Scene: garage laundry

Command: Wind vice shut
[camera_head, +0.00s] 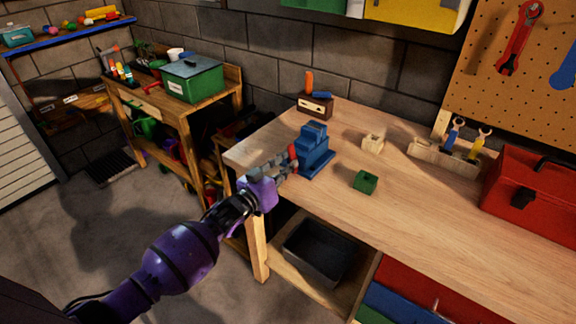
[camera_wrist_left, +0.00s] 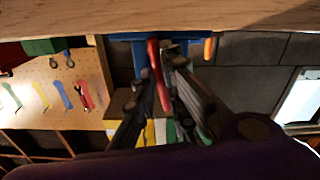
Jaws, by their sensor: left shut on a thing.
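The blue vice (camera_head: 314,152) stands on the wooden workbench (camera_head: 420,215) near its left end. Its red handle (camera_head: 293,154) is on the side facing my arm. My left gripper (camera_head: 284,165) reaches in from the left and is shut on the handle. In the left wrist view, which looks upside down, the red handle (camera_wrist_left: 158,75) runs between the dark fingers, with part of the blue vice (camera_wrist_left: 125,37) behind it. The gap between the vice jaws cannot be made out. My right gripper is not in view.
A green block (camera_head: 365,182) and a small wooden block (camera_head: 373,143) lie right of the vice. A wooden box (camera_head: 316,105) is behind it. A tool rack (camera_head: 440,158) and red toolbox (camera_head: 535,200) stand at right. A dark bin (camera_head: 318,250) sits below the bench.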

